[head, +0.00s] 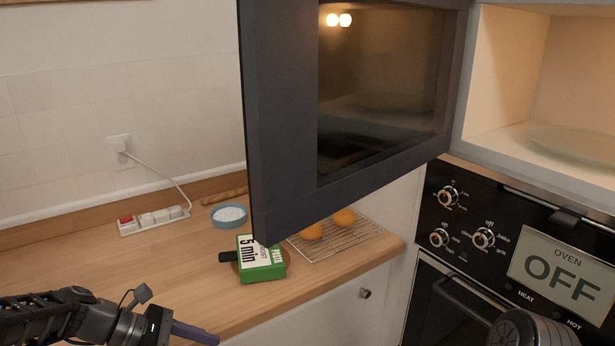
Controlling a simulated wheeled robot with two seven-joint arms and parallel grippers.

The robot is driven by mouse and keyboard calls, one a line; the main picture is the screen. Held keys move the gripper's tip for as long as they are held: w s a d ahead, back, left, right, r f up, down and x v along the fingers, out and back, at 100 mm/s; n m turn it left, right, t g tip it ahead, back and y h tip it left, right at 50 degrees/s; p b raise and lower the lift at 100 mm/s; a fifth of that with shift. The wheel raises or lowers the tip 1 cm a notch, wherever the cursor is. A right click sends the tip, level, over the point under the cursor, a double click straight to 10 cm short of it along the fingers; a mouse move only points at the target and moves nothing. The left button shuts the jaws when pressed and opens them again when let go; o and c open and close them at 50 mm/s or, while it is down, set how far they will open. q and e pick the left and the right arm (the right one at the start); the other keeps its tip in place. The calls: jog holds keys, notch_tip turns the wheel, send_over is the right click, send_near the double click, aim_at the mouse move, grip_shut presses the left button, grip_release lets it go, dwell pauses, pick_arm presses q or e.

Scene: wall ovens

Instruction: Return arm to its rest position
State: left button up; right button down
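My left arm comes in at the lower left, low in front of the wooden counter. Its gripper (195,332) points right, with a purple-grey finger showing near the bottom edge. I see nothing held there, but the frame does not show whether it is open or shut. A dark ribbed round part at the bottom right, in front of the oven, looks like a link of my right arm. My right gripper is not in view.
The microwave door (280,130) hangs wide open over the counter (150,265). Below it are a green box (262,262), a wire rack (345,240) with orange fruits, and a blue bowl (229,216). A power strip (153,219) lies behind. The oven panel (470,215) is at right.

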pick_arm(q)
jog(key=s+d+f+m+g+y, duration=0.1)
jog(key=s+d+f+m+y, duration=0.15)
jog(key=f, duration=0.85)
jog(key=s+d+f+m+g+y, duration=0.1)
jog(key=s+d+f+m+y, duration=0.2)
jog(key=f, duration=0.7)
jog(key=s+d+f+m, duration=0.3)
jog(key=s+f+m, duration=0.3)
jog(key=s+f, duration=0.1)
jog(key=s+d+f+m+y, duration=0.1)
jog(key=s+d+f+m, duration=0.2)
jog(key=s+f+m, duration=0.3)
jog(key=shift+s+d+f+m, duration=0.35)
jog(key=shift+s+m, duration=0.1)
jog(key=shift+s, duration=0.25)
